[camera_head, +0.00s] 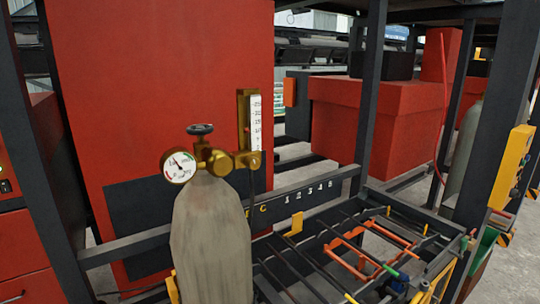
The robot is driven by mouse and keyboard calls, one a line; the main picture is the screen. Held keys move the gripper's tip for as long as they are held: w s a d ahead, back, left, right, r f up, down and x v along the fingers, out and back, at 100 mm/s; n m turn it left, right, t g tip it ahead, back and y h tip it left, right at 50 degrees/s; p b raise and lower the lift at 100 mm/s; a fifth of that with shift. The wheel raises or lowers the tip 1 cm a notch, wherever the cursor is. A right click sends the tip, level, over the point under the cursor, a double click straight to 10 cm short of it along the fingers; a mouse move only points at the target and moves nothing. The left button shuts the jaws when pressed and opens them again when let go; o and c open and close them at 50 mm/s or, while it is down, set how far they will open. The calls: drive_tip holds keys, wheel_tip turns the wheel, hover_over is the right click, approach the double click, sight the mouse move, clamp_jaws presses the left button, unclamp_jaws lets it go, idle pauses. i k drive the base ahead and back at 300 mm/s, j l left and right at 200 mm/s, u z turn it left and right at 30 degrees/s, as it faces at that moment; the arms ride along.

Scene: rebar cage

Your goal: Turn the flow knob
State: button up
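A grey gas cylinder (211,240) stands upright in the front middle, with a brass regulator (216,160) on top. A round white pressure gauge (179,167) is on the regulator's left side. A dark handwheel (200,129) sits above the regulator. On the right is a flowmeter (255,115), a vertical tube with a numbered scale in a brass frame. A small round brass part (256,160) at the flowmeter's foot looks like the flow knob; its turn position cannot be told. My gripper is not in this view.
A tall red cabinet (160,70) stands close behind the cylinder. Dark steel posts (366,90) and a numbered rail (310,195) frame the area. Right of the cylinder is a low rack (330,250) with bars. A red box (340,115) is farther back. A yellow control box (514,165) is at right.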

sight(251, 161)
drive_tip(key=i+j+u, duration=0.15)
drive_tip(key=i+j, duration=0.6)
